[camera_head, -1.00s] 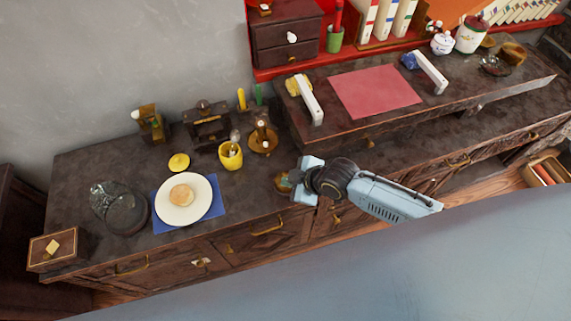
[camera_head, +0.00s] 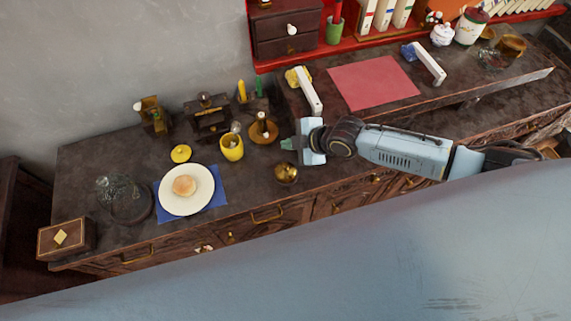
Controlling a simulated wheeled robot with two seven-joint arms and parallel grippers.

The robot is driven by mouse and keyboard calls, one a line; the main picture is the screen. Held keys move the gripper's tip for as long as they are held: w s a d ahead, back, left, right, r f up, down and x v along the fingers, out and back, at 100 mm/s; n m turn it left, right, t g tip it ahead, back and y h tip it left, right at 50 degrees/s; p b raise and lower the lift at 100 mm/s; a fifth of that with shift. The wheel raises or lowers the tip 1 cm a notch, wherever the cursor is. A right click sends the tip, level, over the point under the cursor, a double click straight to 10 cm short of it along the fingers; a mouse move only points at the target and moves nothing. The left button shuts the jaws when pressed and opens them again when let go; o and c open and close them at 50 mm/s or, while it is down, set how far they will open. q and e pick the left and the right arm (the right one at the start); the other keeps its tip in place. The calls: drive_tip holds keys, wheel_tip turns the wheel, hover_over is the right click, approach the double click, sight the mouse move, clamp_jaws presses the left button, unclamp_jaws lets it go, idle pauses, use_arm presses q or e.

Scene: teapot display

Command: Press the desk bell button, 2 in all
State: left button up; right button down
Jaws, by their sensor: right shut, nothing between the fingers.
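The desk bell (camera_head: 286,173) is a small brass dome on the dark counter, close to its front edge. My right gripper (camera_head: 288,143) is shut and empty. In the picture it lies just above the bell, with its fingertips pointing left. A gap shows between the fingertips and the bell, so they look apart. The bell's dome is in plain view, but its button is too small to make out. My left gripper is not in view.
A white plate (camera_head: 187,203) with a bun lies on a blue mat. A wooden box (camera_head: 66,239) sits at the far left. A raised shelf with white-handled things stands at right.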

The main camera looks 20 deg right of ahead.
drive_tip(key=shift+f+b, duration=3.3)
drive_tip(key=shift+f, duration=0.65)
drive_tip(key=shift+f+b, duration=0.4)
drive_tip(key=shift+f, duration=0.05)
drive_tip(key=shift+f+b, duration=0.55)
drive_tip(key=shift+f, duration=0.1)
drive_tip(key=shift+r, duration=0.15)
drive_tip(key=shift+r+p, duration=0.9)
drive_tip(key=shift+p, duration=0.05)
wheel_tip(320, 180, up, 5)
drive_tip(key=p, duration=0.4)
